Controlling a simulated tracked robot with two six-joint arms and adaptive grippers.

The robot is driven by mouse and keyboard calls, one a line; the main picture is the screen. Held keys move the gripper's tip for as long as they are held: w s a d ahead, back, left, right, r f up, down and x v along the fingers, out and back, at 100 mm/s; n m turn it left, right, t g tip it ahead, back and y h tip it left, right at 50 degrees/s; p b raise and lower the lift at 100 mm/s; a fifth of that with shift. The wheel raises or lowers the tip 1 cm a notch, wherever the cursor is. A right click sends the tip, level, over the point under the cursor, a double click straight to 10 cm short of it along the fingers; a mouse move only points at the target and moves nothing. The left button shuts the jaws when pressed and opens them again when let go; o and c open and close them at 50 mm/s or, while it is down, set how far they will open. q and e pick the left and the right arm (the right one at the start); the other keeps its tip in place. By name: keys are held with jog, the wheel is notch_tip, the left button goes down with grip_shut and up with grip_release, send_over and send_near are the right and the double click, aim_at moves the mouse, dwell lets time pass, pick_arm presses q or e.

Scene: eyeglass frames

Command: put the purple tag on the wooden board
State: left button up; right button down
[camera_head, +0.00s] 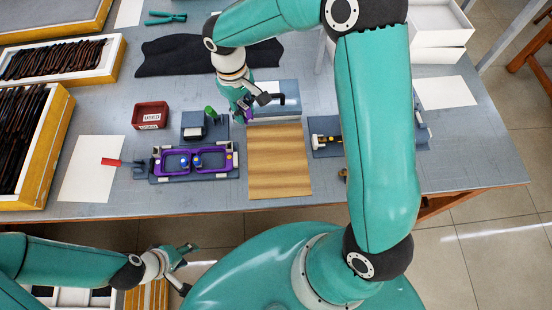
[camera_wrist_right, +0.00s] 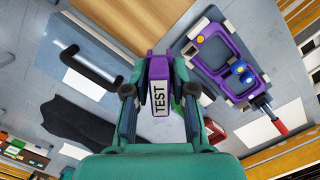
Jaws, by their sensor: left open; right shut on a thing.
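The purple tag (camera_wrist_right: 160,66), with a white "TEST" label, is between the fingers of my right gripper (camera_wrist_right: 160,92) in the right wrist view. The gripper is shut on it. In the head view my right gripper (camera_head: 252,101) is behind the wooden board's far left corner, and only a bit of purple tag (camera_head: 246,114) shows. The wooden board (camera_head: 278,165) lies bare at the middle of the table; part of it shows at the top of the wrist view (camera_wrist_right: 125,20). My left gripper (camera_head: 184,268) is open and empty, in front of the table's near edge.
Purple eyeglass frames (camera_head: 205,149) sit in a dark fixture left of the board. A red box (camera_head: 150,115), a red-handled tool (camera_head: 112,162) and a white sheet (camera_head: 92,170) lie farther left. A blue-grey case with a black handle (camera_head: 276,98) stands behind the board.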

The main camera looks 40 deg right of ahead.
jog(key=s+d+r+n+h+b, duration=0.1)
jog(key=s+r+n+b, duration=0.15)
jog(key=s+n, duration=0.3)
jog(key=s+d+r+n+b, duration=0.2)
jog(key=s+n+b, duration=0.15)
jog(key=s, duration=0.25)
send_over(279, 168)
jog(key=shift+t, duration=0.3)
notch_tip(279, 168, down, 15)
jog(key=shift+w+a+f+b, duration=0.1)
jog(key=shift+w+b, duration=0.05)
jog(key=shift+b, duration=0.3)
jog(key=shift+f+b, duration=0.35)
jog(key=shift+f, duration=1.7)
jog(key=shift+f, duration=0.2)
jog(key=c, duration=1)
grip_release()
jog(key=shift+r, duration=0.1)
jog(key=shift+o, duration=0.2)
jog(key=shift+r, duration=0.1)
